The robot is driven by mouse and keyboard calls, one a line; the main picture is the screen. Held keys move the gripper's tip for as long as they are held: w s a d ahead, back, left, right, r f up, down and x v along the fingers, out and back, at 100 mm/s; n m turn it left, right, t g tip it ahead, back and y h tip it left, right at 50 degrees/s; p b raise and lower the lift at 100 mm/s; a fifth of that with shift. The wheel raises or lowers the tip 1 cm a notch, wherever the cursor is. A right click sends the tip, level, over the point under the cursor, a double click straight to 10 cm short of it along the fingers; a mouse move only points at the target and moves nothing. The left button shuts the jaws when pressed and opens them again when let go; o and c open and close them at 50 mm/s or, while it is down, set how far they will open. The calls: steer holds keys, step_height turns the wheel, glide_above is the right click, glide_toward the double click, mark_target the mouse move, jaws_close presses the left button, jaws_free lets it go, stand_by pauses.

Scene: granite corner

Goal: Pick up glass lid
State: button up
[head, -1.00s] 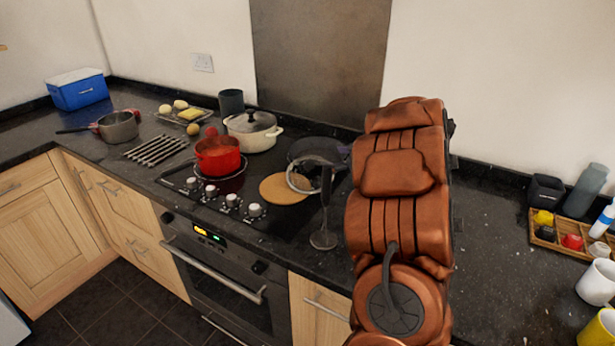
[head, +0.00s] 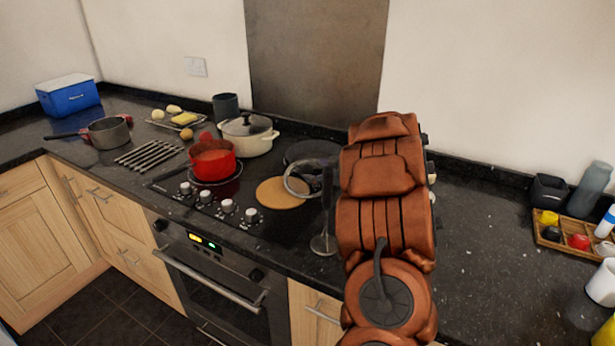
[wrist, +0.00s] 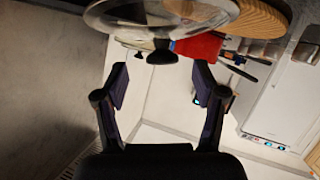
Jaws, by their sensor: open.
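The glass lid (wrist: 160,14) is clear with a metal rim, and its dark knob (wrist: 162,54) points toward my gripper in the wrist view. In the head view its rim (head: 288,188) shows as a ring just left of my arm, near the round wooden board (head: 276,195). The rest of it there is hidden or hard to make out. My gripper (wrist: 160,76) is open and empty. The knob lies beyond the fingertips, roughly midway between them, with no finger visibly touching it. The head view does not clearly show my gripper.
A red pot (head: 211,163) and a lidded cream pot (head: 247,137) stand left of the lid. A dark pan (head: 308,150) is behind it. Bare counter (head: 480,235) lies right of my arm.

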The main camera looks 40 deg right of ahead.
mark_target(311, 170)
steer(key=shift+x, duration=1.65)
steer(key=c, duration=1.3)
jaws_close()
